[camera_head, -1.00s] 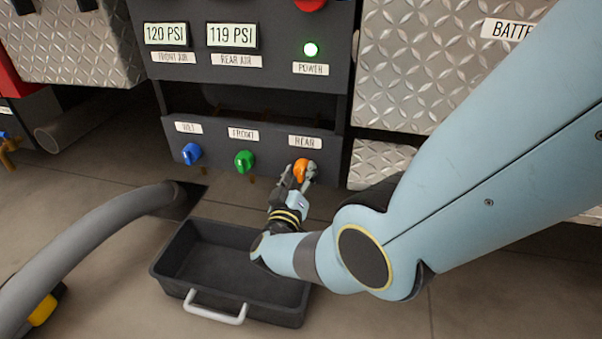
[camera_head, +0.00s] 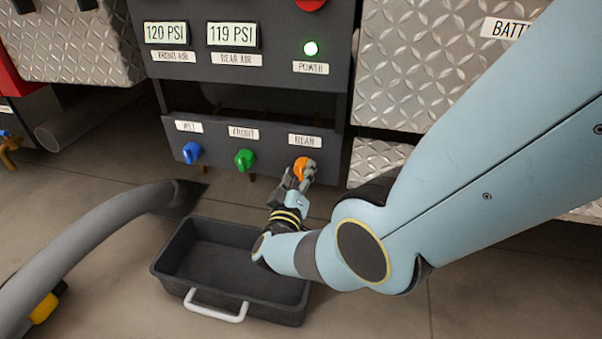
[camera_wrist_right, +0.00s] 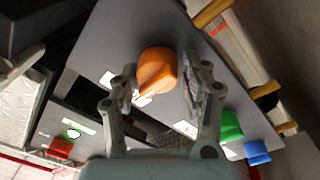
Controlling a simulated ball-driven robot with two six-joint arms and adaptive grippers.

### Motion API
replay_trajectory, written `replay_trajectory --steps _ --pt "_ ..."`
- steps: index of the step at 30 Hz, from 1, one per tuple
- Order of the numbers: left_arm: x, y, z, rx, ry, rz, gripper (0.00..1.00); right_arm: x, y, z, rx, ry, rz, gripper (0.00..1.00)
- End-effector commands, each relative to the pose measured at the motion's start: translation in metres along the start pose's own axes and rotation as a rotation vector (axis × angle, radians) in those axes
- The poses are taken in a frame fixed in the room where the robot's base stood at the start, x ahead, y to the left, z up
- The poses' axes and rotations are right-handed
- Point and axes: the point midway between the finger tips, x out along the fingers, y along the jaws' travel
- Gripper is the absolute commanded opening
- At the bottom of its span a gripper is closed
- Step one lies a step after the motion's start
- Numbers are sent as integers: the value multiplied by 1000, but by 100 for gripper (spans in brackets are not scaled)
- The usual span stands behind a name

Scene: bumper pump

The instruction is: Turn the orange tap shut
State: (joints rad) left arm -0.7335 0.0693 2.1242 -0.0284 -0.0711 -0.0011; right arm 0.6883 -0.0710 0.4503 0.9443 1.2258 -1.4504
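The orange tap (camera_head: 301,167) sits on the dark panel under the REAR label. In the right wrist view the orange tap (camera_wrist_right: 157,71) lies ahead, between the two fingers. My right gripper (camera_head: 299,178) is at the tap, and its fingers (camera_wrist_right: 161,88) stand apart on either side of the knob. A gap shows between the right-hand finger and the knob; whether the left-hand finger touches it I cannot tell. My left gripper is not in view.
A green tap (camera_head: 244,160) and a blue tap (camera_head: 191,153) sit left of the orange one. A black tray (camera_head: 168,270) with a white handle stands on the floor below. A thick grey hose (camera_head: 95,232) lies at left. Open floor shows at the lower right.

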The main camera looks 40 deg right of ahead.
Motion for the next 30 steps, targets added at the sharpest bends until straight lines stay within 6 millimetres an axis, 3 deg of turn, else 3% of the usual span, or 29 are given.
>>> replay_trajectory --steps 1,3,12,24,30 --pt "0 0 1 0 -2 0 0 0 0 0 0 0 0 56" --pt "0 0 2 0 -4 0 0 0 0 0 1 0 1 65" --pt "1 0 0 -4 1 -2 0 -2 1 0 3 1 2 65" --pt "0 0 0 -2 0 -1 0 -63 0 0 2 0 0 65" --pt "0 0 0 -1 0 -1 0 -75 0 0 2 0 2 65"
